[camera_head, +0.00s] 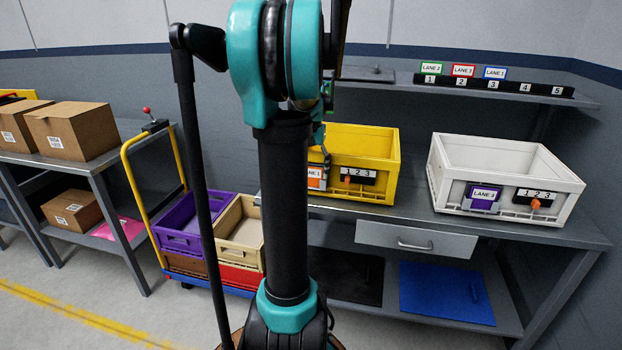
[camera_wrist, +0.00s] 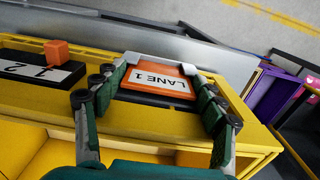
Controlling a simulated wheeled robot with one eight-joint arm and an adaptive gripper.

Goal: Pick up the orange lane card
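The orange lane card (camera_head: 315,178) reads "LANE 1" and sits on the front of the yellow crate (camera_head: 365,142), which stands on the grey workbench. In the wrist view the card (camera_wrist: 154,82) faces me, with its text upside down. My gripper (camera_wrist: 153,72) is at the card, its fingers spread wide with one on each side of it. I cannot tell whether the fingertips touch the card's edges. In the head view my arm hides part of the crate and most of my gripper (camera_head: 321,155).
A number strip with an orange peg (camera_wrist: 56,51) is beside the card. A white crate (camera_head: 505,162) with a purple lane card (camera_head: 483,197) stands to the right. Small lane cards stand on the rear shelf (camera_head: 585,100). A cart with bins (camera_head: 190,225) is left of the bench.

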